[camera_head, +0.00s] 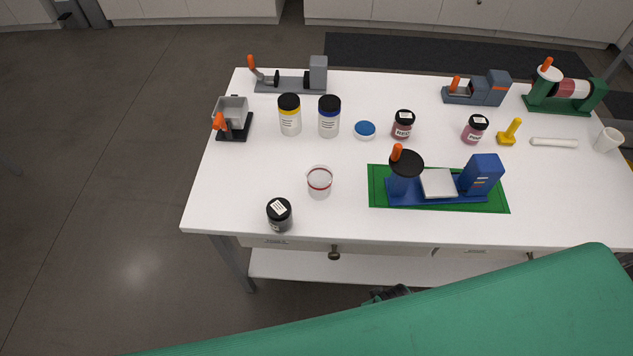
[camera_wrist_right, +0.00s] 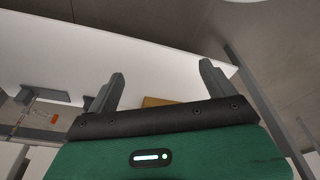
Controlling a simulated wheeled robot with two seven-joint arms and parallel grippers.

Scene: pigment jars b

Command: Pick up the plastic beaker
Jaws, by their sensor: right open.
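In the head view my green arm covers the lower right, and a small dark part, perhaps of the gripper, shows below the table's front edge. The right gripper is apart from the beaker. My left gripper is not in view.
A dark jar (camera_head: 279,215) stands front left of the beaker. A blue device (camera_head: 481,176) sits on a green mat (camera_head: 376,202) to its right. A yellow-banded jar (camera_head: 290,117), a blue-banded jar (camera_head: 329,119) and a blue lid (camera_head: 365,129) are behind it.

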